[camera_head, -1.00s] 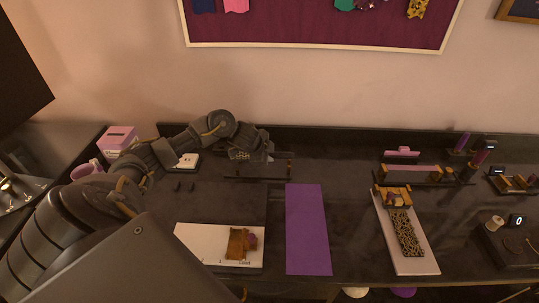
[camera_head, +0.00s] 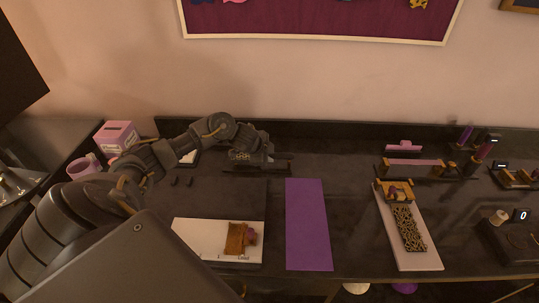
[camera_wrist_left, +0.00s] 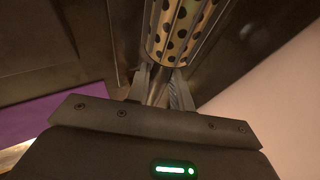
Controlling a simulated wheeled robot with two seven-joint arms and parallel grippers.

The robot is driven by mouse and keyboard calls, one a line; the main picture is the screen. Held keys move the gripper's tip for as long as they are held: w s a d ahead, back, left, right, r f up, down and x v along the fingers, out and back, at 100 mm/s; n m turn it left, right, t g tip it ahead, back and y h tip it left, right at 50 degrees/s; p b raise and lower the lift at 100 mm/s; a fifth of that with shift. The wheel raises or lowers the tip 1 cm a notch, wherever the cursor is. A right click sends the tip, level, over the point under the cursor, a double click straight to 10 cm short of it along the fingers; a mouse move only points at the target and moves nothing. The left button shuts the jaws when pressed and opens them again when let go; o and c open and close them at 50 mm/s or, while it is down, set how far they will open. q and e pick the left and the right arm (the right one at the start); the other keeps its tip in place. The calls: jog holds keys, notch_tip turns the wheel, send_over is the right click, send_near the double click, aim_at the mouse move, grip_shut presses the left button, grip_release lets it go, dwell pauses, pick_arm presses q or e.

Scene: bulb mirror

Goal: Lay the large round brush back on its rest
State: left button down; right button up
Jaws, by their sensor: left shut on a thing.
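The large round brush (camera_wrist_left: 182,28) shows in the left wrist view as a pale metal barrel with dark round spots. My left gripper (camera_wrist_left: 161,90) is shut on its narrow handle just below the barrel. In the head view my left gripper (camera_head: 262,156) is at the back left of the table, right above a low dark rest (camera_head: 262,173). The arm hides part of this rest, and I cannot tell whether the brush touches it. My right gripper is not in view.
A purple mat (camera_head: 307,225) lies mid-table. A white board with a brown piece (camera_head: 238,240) is front left. Dark racks with pink and purple tools (camera_head: 415,163) stand back right. A pink box (camera_head: 116,137) and mug (camera_head: 83,167) are at the left.

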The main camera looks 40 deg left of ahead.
pick_arm(q)
jog(key=shift+f+b, duration=0.45)
jog(key=shift+f, duration=0.3)
dwell(0.4)
jog(key=c, duration=1.1)
grip_release()
jog(key=shift+c, duration=0.2)
jog(key=p+v, duration=0.1)
jog(key=v, duration=0.9)
jog(key=shift+s+r, duration=0.2)
jog(key=shift+r, duration=0.15)
jog(key=shift+a, duration=0.1)
